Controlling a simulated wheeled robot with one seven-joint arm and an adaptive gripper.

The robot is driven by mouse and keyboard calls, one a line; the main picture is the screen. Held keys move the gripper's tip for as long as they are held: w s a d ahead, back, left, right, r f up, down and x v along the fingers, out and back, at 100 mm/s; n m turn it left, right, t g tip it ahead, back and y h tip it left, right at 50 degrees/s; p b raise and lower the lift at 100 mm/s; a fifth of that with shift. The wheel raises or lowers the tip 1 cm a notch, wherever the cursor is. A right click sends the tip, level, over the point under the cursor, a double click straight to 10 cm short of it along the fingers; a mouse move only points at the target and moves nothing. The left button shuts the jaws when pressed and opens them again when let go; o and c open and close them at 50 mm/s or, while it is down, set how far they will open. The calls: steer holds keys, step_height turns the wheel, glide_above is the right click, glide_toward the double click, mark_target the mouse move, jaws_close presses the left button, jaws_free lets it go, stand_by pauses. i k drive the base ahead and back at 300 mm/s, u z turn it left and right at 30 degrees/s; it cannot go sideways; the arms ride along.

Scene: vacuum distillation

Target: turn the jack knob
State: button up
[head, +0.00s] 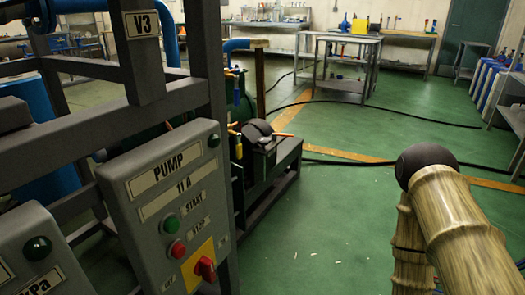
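I cannot make out a jack or its knob in the head view. My gripper is not in view; only links of my arm show at the right edge. A grey control box labelled PUMP (170,205) stands at the left front. It has a green START button (171,224), a red STOP button (177,249) and a red rotary switch (205,269) on a yellow plate. This switch is not marked as a jack knob.
A grey metal frame (146,60) with a V3 label fills the left. Behind it, a pump unit (257,135) sits on a dark base. Black hoses (420,122) cross the green floor (320,220). A metal table (346,84) stands farther back. The middle floor is mostly clear.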

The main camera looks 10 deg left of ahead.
mark_target(264, 141)
steer(key=z, duration=0.15)
steer(key=i, duration=1.25)
steer(key=u, duration=0.6)
